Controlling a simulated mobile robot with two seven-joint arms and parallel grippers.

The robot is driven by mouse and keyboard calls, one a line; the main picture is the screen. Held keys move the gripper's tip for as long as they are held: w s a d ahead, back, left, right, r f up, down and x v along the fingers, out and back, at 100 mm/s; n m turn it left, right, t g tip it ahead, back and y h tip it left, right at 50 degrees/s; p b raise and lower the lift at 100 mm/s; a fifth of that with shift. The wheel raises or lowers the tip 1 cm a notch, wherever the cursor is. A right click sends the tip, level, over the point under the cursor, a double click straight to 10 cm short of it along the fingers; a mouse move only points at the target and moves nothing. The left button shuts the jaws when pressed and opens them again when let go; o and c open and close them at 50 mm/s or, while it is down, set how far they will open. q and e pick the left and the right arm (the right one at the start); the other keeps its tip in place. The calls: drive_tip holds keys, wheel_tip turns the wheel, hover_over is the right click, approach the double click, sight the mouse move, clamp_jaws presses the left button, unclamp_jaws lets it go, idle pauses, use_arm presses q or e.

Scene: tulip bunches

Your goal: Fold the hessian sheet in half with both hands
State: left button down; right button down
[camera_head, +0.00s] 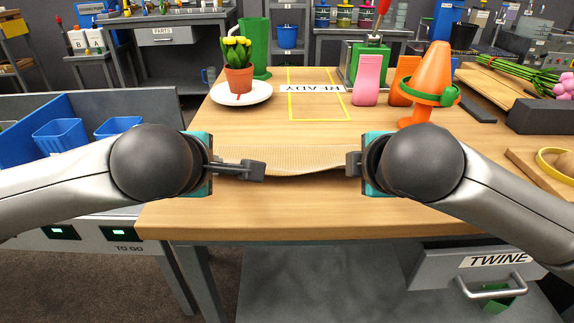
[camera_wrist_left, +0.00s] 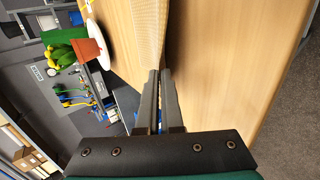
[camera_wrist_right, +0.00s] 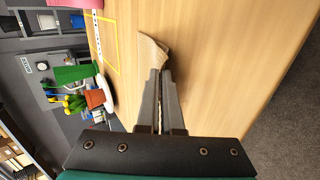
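The hessian sheet (camera_head: 290,158) is a tan woven cloth on the wooden table, spanning between my two grippers. Its near edge sags between them and looks slightly raised. My left gripper (camera_head: 257,170) is shut on the sheet's near left part; in the left wrist view the cloth (camera_wrist_left: 150,28) runs up from its fingertips (camera_wrist_left: 160,74). My right gripper (camera_head: 352,163) is shut on the near right part; in the right wrist view a curled bit of cloth (camera_wrist_right: 152,50) sticks out past its fingertips (camera_wrist_right: 160,74). My forearms hide the sheet's side edges in the head view.
Behind the sheet are a potted tulip (camera_head: 238,70) on a white saucer (camera_head: 240,94), a yellow outlined area (camera_head: 322,118), pink (camera_head: 369,80) and orange blocks, and an orange cone (camera_head: 430,75). A dark grey block (camera_head: 540,117) and wooden board stand right. The table front is bare.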

use_arm(q)
drive_tip(key=shift+s+f, duration=0.15)
drive_tip(key=shift+f, duration=0.05)
use_arm(e)
drive_tip(key=shift+s+f, duration=0.15)
use_arm(q)
drive_tip(key=c, duration=0.7)
unclamp_jaws()
use_arm(e)
drive_tip(key=c, duration=0.7)
unclamp_jaws()
use_arm(q)
drive_tip(key=s+r, duration=0.1)
drive_tip(key=r, duration=0.2)
drive_tip(key=s+r, duration=0.1)
drive_tip(key=r, duration=0.2)
drive_tip(key=s+r, duration=0.2)
drive_tip(key=r, duration=0.1)
use_arm(e)
drive_tip(key=s+r, duration=0.1)
drive_tip(key=r, duration=0.2)
drive_tip(key=s+r, duration=0.1)
drive_tip(key=r, duration=0.2)
drive_tip(key=s+r, duration=0.2)
drive_tip(key=r, duration=0.1)
use_arm(q)
drive_tip(key=shift+s, duration=0.1)
use_arm(e)
drive_tip(key=shift+s, duration=0.1)
